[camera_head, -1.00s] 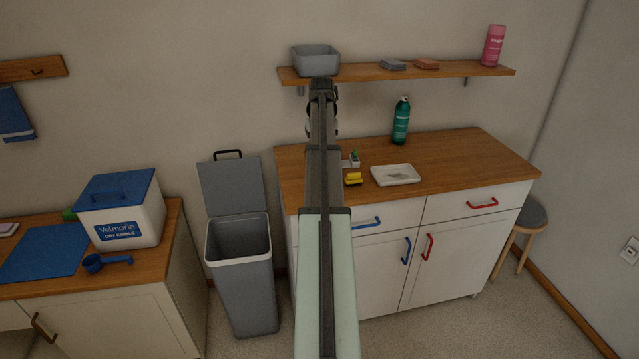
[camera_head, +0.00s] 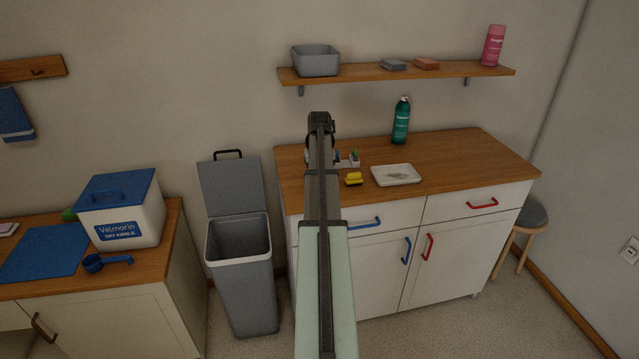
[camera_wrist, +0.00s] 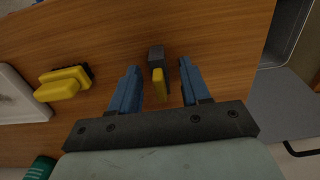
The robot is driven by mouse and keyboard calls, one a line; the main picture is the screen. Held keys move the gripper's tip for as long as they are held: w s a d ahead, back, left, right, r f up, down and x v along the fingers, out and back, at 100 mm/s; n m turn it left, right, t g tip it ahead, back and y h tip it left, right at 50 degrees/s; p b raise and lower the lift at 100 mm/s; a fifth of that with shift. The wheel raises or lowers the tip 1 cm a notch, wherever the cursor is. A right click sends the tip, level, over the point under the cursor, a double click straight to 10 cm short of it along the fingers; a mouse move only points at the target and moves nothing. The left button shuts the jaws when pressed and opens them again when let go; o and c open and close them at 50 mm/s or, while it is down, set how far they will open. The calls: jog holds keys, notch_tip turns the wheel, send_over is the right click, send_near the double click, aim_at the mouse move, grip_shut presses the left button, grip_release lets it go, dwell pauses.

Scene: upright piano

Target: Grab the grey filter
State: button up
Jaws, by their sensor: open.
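My gripper (camera_wrist: 158,67) points down over the wooden counter, its two blue fingers open and apart. Between the fingertips in the wrist view is a small narrow thing with a dark grey block (camera_wrist: 156,54) and a yellow part (camera_wrist: 158,84). A gap shows on each side, so it is not gripped. In the head view my arm hides it. A flat grey block (camera_head: 393,65) also lies on the wall shelf; I cannot tell from the pictures which grey thing is the filter.
A yellow block with a dark edge (camera_wrist: 62,85) lies beside the gripper. A white tray (camera_head: 412,180) is on the counter, with a green bottle (camera_head: 401,121) behind. A small white thing with green (camera_head: 354,158) is close to my arm. An open bin (camera_head: 240,275) stands left.

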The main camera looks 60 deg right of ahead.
jog(key=shift+f, duration=0.4)
jog(key=shift+c, duration=0.3)
grip_shut()
jog(key=shift+r, duration=0.15)
